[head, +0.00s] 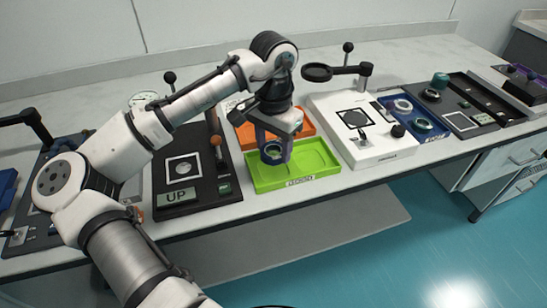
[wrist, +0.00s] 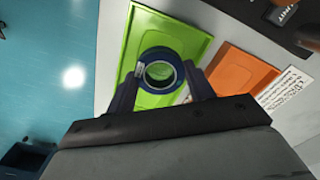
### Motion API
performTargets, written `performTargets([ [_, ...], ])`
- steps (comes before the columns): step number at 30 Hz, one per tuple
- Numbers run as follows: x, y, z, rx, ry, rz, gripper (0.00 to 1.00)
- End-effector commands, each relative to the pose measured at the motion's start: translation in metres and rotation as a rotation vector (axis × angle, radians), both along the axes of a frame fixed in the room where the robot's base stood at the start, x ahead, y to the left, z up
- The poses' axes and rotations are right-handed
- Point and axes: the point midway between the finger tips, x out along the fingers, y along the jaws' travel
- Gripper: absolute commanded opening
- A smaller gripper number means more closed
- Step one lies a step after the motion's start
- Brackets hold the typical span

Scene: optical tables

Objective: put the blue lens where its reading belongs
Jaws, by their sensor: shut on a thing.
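My gripper (head: 273,153) is shut on the blue lens (wrist: 160,71), a round dark blue ring with clear glass. The lens also shows between the fingertips in the head view (head: 272,152). My gripper points down and holds the lens over the left part of the green tray (head: 312,180). Green shows through the glass in the wrist view. I cannot tell whether the lens touches the tray. The orange tray (head: 298,120) lies behind the green one, partly hidden by my gripper. A small label is on the green tray's front, too small to read.
A black station (head: 185,185) with an "UP" sign stands left of the trays. A white instrument (head: 375,150) stands to the right, with a dark ring on an arm (head: 318,72) above it. A blue tray (head: 428,134) with round parts lies further right.

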Motion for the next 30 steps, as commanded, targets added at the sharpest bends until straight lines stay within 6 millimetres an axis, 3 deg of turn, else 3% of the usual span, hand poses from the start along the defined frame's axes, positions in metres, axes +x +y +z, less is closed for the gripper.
performTargets([
  [9, 0.000, 0.000, -0.040, -0.001, 0.001, 0.000, 0.26],
  [20, 0.000, 0.000, -0.044, -0.002, 0.001, -0.001, 0.26],
  [21, 0.000, 0.000, -0.045, -0.002, 0.001, -0.001, 0.54],
  [26, 0.000, 0.000, -0.044, -0.001, 0.001, -0.001, 0.75],
  [30, 0.000, 0.000, -0.044, -0.001, 0.001, -0.001, 0.75],
])
